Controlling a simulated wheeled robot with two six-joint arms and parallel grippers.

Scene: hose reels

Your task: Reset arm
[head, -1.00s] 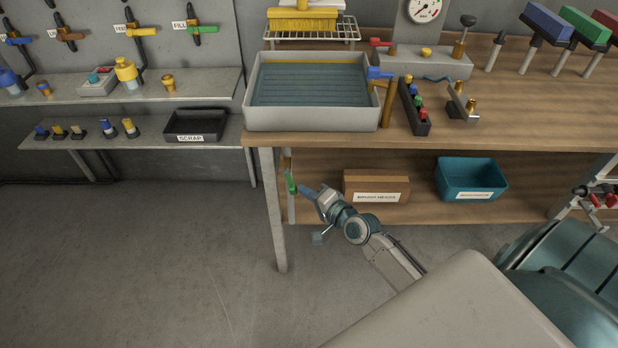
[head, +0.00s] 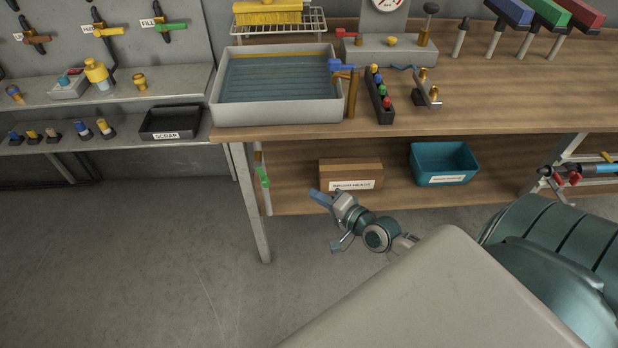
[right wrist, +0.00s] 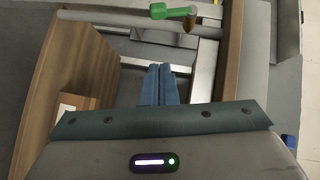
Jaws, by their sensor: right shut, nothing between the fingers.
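My right gripper (head: 318,196) is in front of the lower shelf of the wooden bench, left of and below the cardboard box. Its blue fingers are together with nothing between them. In the right wrist view the shut fingers (right wrist: 158,84) point toward a metal bench leg and a green-handled valve (right wrist: 172,12). The same green handle (head: 263,178) hangs beside the bench's left leg in the head view, apart from the fingers. My left gripper is not in view.
The bench (head: 480,115) carries a grey basin (head: 280,113), a rack of coloured knobs (head: 380,96) and fittings. Below are the cardboard box (head: 350,174) and a teal bin (head: 443,163). A black scrap tray (head: 172,124) sits on the left shelf. The floor at lower left is clear.

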